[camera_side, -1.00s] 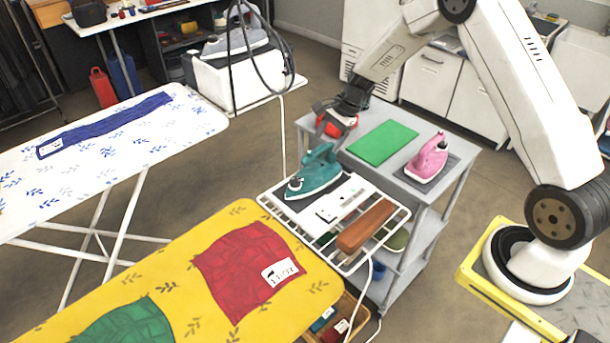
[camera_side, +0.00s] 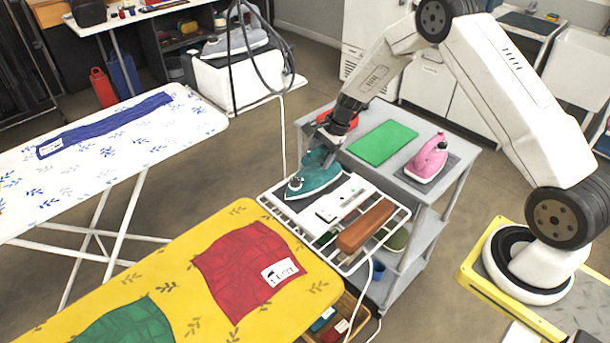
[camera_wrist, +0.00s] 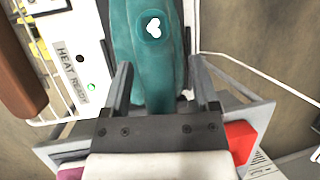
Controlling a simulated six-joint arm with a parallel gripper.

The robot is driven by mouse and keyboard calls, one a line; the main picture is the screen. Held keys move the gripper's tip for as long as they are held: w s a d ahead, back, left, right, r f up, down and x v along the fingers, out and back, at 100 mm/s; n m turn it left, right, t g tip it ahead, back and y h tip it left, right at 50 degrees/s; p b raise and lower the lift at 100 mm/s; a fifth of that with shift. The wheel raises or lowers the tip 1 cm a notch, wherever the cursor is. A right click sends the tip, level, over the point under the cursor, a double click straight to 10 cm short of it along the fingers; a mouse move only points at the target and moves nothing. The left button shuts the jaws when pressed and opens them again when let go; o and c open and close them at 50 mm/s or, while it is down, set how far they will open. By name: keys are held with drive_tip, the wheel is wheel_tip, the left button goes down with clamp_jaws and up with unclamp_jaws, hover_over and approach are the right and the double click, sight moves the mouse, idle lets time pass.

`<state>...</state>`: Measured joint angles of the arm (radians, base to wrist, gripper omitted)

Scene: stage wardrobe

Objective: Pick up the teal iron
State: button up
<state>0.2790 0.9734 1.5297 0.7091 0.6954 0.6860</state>
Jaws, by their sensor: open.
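The teal iron (camera_side: 315,176) rests on the white wire rack (camera_side: 265,203) at the end of the yellow ironing board. My gripper (camera_side: 322,146) is right at the iron's rear handle end, coming down from the upper right. In the wrist view my gripper (camera_wrist: 163,80) is open, with one finger on each side of the narrow rear part of the teal iron (camera_wrist: 150,60). Gaps show between the fingers and the iron, so it is not clamped. The side view partly hides the handle behind the fingers.
A white "HEAT READY" panel (camera_wrist: 68,75) and a brown wooden block (camera_side: 366,225) share the rack. On the grey cart (camera_side: 440,137) are a pink iron (camera_side: 428,160), a green mat (camera_side: 383,143) and a red object (camera_side: 341,121). The yellow board (camera_side: 225,290) holds folded red and green garments.

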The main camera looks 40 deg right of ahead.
drive_tip(key=shift+c, duration=0.2)
clamp_jaws()
drive_tip(key=shift+r, duration=0.25)
idle(0.3)
drive_tip(key=shift+w+r, duration=0.1)
drive_tip(key=shift+r, duration=1.35)
drive_tip(key=s+a+r, duration=0.1)
drive_tip(key=s+r, duration=0.8)
drive_tip(key=s, duration=0.5)
drive_tip(key=shift+a+r, duration=0.3)
drive_tip(key=shift+r, duration=0.05)
